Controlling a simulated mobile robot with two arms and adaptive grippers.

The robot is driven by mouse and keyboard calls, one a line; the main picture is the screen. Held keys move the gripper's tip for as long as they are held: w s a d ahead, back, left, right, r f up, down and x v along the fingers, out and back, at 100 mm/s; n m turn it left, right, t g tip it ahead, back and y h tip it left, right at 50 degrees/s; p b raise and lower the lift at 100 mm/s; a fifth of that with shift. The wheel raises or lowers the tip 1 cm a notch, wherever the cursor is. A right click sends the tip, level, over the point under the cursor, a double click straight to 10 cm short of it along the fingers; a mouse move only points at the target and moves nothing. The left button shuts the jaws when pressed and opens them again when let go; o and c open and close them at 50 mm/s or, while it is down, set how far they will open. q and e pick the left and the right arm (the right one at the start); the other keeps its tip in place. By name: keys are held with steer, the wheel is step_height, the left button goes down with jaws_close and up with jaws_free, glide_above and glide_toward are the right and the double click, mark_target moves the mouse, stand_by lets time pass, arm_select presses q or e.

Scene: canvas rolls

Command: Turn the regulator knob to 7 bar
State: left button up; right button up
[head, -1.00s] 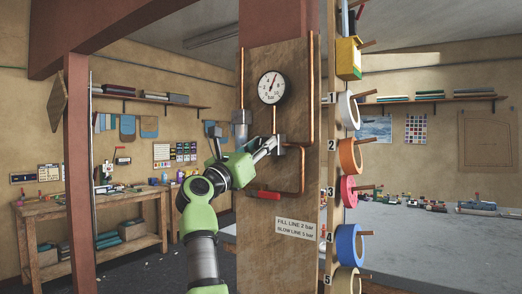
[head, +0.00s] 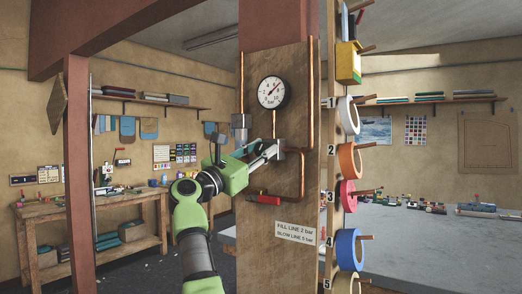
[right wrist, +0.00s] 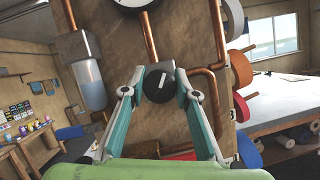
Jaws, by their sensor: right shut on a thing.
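The black regulator knob (right wrist: 158,85) with a white pointer mark sits between my fingertips in the right wrist view. My right gripper (right wrist: 160,80) is shut on it, one finger on each side. In the head view the right gripper (head: 270,149) reaches the regulator on the board and hides most of the knob. Above it, the round white pressure gauge (head: 272,92) has a black rim. Its needle points to the upper right, seemingly between 6 and 8; the exact reading is too small to tell. My left gripper is not in view.
Copper pipes (head: 310,110) run along the wooden board (head: 262,225). A red-handled valve (head: 263,200) is below the regulator. A label (head: 295,231) reads fill line 2 bar, blow line 5 or 3 bar, blurred. Tape rolls (head: 348,160) hang on pegs at the right.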

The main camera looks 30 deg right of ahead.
steer(key=shift+r, duration=0.1)
steer(key=o, duration=1.1)
steer(key=shift+d, duration=0.1)
steer(key=v, duration=1.2)
steer(key=shift+w, duration=0.15)
